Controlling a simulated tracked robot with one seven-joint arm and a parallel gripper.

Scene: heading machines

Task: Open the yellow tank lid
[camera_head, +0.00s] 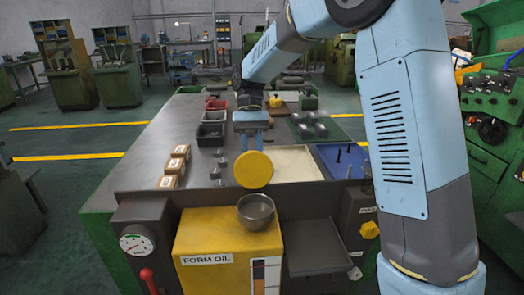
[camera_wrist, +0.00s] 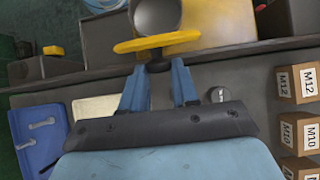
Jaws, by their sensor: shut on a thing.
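The yellow tank (camera_head: 225,250) marked FORM OIL stands at the front of the bench. A round grey bowl-shaped opening (camera_head: 257,211) on its top is uncovered, and it also shows in the wrist view (camera_wrist: 157,14). The round yellow lid (camera_head: 253,170) is apart from the tank top, tilted almost upright with its face toward the head camera. In the wrist view the lid (camera_wrist: 157,43) shows nearly edge-on. My gripper (camera_head: 252,142) is behind the lid, shut on its dark knob (camera_wrist: 158,64). In the head view the knob is hidden by the lid.
Boxes (camera_head: 174,167) marked M10 and M12 and several small metal parts lie left on the bench. A cream tray (camera_head: 292,163) and a blue tray (camera_head: 340,160) are to the right. A gauge (camera_head: 137,243) and red lever (camera_head: 148,279) stand left of the tank.

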